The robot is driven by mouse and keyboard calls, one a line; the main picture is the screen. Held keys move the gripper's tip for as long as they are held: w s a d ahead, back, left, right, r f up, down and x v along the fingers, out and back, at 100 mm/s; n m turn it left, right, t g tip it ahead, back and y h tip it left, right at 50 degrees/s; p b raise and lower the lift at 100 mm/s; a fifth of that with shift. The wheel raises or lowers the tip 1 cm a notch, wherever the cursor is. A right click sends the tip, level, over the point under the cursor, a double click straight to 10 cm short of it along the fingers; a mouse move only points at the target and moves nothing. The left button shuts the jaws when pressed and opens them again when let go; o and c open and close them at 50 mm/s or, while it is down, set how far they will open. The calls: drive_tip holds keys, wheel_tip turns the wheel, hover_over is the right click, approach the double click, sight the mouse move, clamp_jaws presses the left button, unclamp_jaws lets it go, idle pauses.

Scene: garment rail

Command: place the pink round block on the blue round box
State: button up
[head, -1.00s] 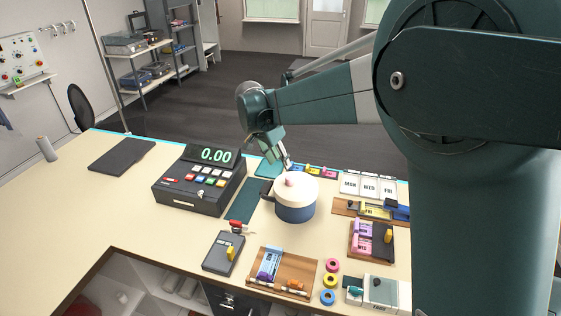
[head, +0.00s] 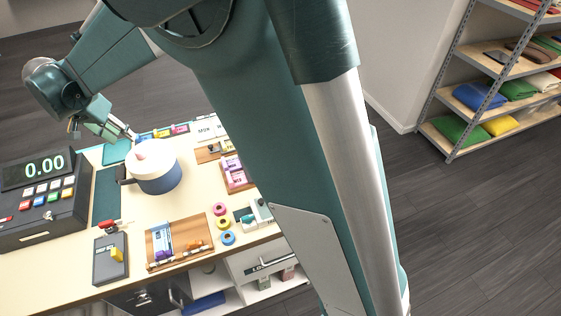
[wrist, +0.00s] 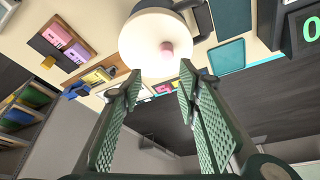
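A blue round pot-like box (head: 160,182) with a dark side handle stands on the counter, under a wide cream lid (head: 160,155). A small pink round piece (head: 140,156) sits on top of the lid; I cannot tell if it is loose or the lid's knob. In the wrist view the pink piece (wrist: 167,50) lies on the cream lid (wrist: 140,35), beyond my fingertips. My gripper (head: 131,137) is just above and behind the lid. In the wrist view my gripper (wrist: 158,75) has its fingers apart with nothing between them.
A cash register (head: 40,205) stands left of the pot. A pink block tray (head: 236,172) is to the right. Shelves stand far right.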

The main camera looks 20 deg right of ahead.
drive_tip(key=s+d+r+n+y, duration=0.1)
drive_tip(key=s+d+r, duration=0.3)
drive_tip(key=d, duration=0.5)
drive_tip(key=s+d+r+n+t, duration=0.1)
drive_tip(key=s+d+r, duration=0.3)
drive_tip(key=d, duration=0.5)
drive_tip(key=s+d+r+n+y, duration=0.1)
drive_tip(key=s+d+r, duration=0.1)
drive_tip(key=s+d, duration=0.6)
drive_tip(key=s+d+f+n+t, duration=0.1)
drive_tip(key=s+d+f, duration=0.2)
drive_tip(key=s+d, duration=0.6)
drive_tip(key=s+d+f+n+t, duration=0.1)
drive_tip(key=s+d+f, duration=0.2)
drive_tip(key=s+d, duration=0.6)
drive_tip(key=shift+s+n, duration=0.4)
drive_tip(key=shift+s, duration=0.55)
wheel_tip(320, 180, down, 10)
drive_tip(key=b, duration=1)
